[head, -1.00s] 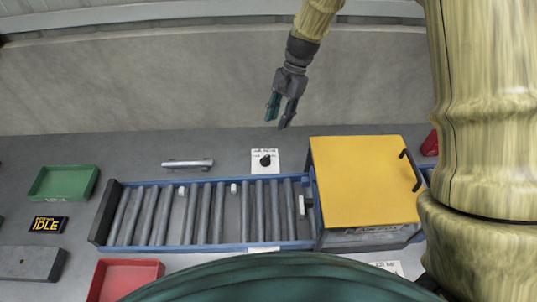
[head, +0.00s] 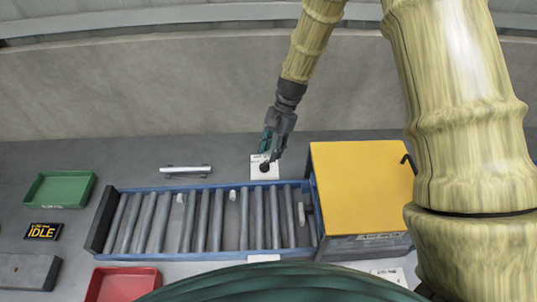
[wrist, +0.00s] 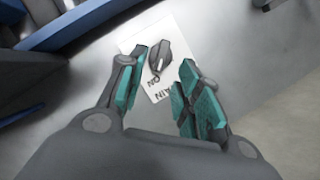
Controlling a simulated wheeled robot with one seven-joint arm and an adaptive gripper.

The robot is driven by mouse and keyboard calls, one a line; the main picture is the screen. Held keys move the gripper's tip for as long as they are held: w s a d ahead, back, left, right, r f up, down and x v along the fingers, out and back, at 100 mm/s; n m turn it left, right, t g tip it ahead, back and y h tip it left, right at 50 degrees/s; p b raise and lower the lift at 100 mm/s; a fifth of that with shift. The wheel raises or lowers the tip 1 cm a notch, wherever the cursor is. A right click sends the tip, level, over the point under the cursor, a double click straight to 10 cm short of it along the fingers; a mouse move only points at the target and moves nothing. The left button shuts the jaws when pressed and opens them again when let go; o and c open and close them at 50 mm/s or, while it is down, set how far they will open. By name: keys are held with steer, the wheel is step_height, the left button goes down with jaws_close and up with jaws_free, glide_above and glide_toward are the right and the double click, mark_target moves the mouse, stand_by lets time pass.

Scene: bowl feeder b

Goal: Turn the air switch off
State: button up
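The air switch is a black rotary knob (head: 264,167) on a white label plate (head: 257,175), just behind the roller conveyor in the head view. In the wrist view the knob (wrist: 158,58) shows a white pointer mark, and the plate (wrist: 157,87) carries partly hidden lettering, with "ON" readable. My gripper (head: 268,158) is at the plate from above, its teal-padded fingers apart. In the wrist view the open gripper (wrist: 163,80) has the knob between and slightly beyond its fingertips. I cannot tell whether either finger touches the knob.
A roller conveyor (head: 108,190) with a blue frame lies in front of the switch. A yellow-lidded box (head: 360,185) stands to the right. A metal bar handle (head: 186,170) is left of the switch. A green tray (head: 60,189), red tray (head: 122,284) and IDLE display (head: 43,231) lie left.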

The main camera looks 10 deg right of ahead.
mark_target(267, 161)
steer(key=shift+p+x, duration=0.35)
steer(key=shift+x, duration=1.2)
jaws_close()
